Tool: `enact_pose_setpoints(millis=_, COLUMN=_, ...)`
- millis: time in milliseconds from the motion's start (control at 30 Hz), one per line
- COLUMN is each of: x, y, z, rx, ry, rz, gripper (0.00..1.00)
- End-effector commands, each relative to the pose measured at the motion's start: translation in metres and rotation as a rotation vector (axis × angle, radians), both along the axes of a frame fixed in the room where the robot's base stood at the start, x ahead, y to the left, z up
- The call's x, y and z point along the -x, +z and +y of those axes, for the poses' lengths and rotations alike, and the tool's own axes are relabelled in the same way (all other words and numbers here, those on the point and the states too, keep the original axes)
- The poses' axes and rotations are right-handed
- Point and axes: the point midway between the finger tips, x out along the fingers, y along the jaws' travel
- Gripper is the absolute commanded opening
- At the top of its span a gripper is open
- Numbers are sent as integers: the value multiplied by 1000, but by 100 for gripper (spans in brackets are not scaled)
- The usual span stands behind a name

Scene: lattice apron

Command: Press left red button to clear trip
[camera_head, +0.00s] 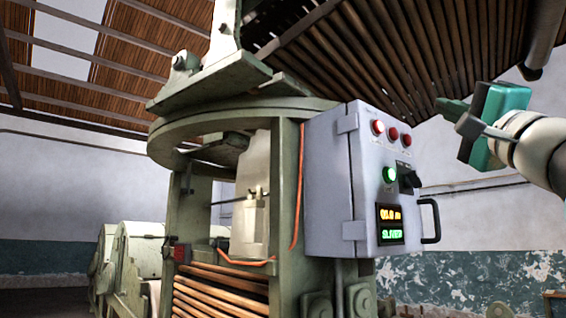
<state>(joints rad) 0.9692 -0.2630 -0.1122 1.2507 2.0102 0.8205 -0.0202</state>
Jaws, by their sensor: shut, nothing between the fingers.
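A grey control box (325,190) is fixed to the side of a green machine. On its face, near the top, is a row of three red buttons or lamps. The left red button (378,127) looks brightest, with a pale centre. The middle red one (393,133) and right red one (407,140) are darker. My gripper (440,104) is at the upper right, raised above and to the right of the box. Its fingers are shut and empty, pointing left, and they appear apart from the buttons.
Below the red row are a lit green button (389,174) and a black knob (409,180). The green machine (183,240) fills the middle. Slanted wooden slats (340,60) hang above the box.

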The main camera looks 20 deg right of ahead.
Motion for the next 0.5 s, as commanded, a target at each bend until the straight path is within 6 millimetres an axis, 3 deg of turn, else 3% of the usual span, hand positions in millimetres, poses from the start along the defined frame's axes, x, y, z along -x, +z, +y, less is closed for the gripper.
enact_pose_setpoints(millis=500, x=-64, y=0, z=21, rx=0, ry=5, rz=0, gripper=0)
